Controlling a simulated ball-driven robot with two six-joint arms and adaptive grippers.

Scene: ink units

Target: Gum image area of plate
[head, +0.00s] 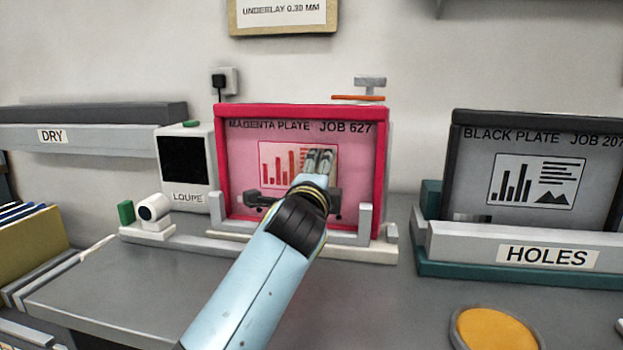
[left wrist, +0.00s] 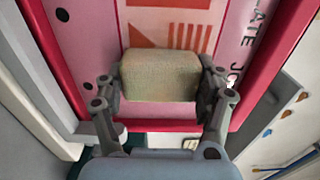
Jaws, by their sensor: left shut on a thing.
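The magenta plate (head: 240,165), job 627, stands upright in a red frame (head: 300,110) in the middle of the head view. Its image area (head: 277,167) shows bars and text lines and is partly covered by my arm. My left gripper (head: 298,198) is in front of the plate. In the left wrist view, my left gripper (left wrist: 160,88) is shut on a tan sponge block (left wrist: 160,74), with a finger at each end. The sponge overlaps the printed bars (left wrist: 170,36); I cannot tell whether it touches the plate. My wrist hides the sponge in the head view. My right gripper is out of view.
A loupe unit (head: 185,165) stands left of the plate. The black plate (head: 480,160) stands at the right behind a rail marked HOLES (head: 520,250). A DRY rack (head: 90,137) is at the left. An orange disc (head: 495,328) lies at front right. The grey bench front is largely clear.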

